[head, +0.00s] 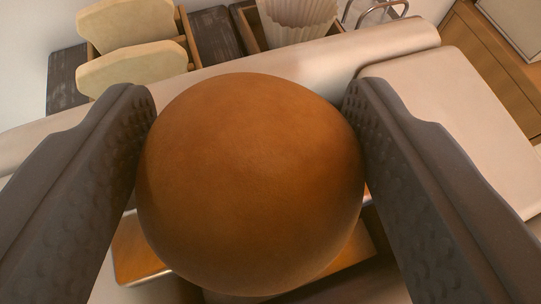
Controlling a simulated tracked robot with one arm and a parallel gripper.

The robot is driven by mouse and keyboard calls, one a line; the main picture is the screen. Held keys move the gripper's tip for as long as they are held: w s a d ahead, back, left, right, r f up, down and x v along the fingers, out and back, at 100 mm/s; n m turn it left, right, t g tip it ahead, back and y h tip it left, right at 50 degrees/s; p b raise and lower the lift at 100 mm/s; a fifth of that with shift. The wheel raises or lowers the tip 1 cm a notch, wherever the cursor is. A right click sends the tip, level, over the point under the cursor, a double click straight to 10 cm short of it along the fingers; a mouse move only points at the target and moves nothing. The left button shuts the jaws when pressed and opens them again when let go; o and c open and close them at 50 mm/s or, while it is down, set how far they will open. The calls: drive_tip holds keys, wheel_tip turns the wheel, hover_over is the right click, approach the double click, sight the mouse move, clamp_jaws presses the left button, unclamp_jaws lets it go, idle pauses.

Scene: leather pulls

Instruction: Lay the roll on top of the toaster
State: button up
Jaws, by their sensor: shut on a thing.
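The roll (250,185) is a round, smooth, orange-brown bun filling the middle of the head view. My gripper (250,100) is shut on it, with one dark, dimpled finger pressed against each side. The roll hides much of what lies below and behind it. I cannot make out the toaster for certain. Two pale, bread-shaped slabs (132,68) stand upright in a wooden holder at the upper left.
A pale rounded bar (390,45) crosses behind the roll, beside a flat cream panel (450,105) at the right. A fluted white cup (298,22) sits in a wooden tray at the top, near a metal wire piece (378,12). Wooden surfaces show below the roll.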

drive_tip(key=shift+f, duration=0.75)
drive_tip(key=o, duration=0.8)
drive_tip(key=shift+c, duration=0.2)
drive_tip(key=v, duration=1.2)
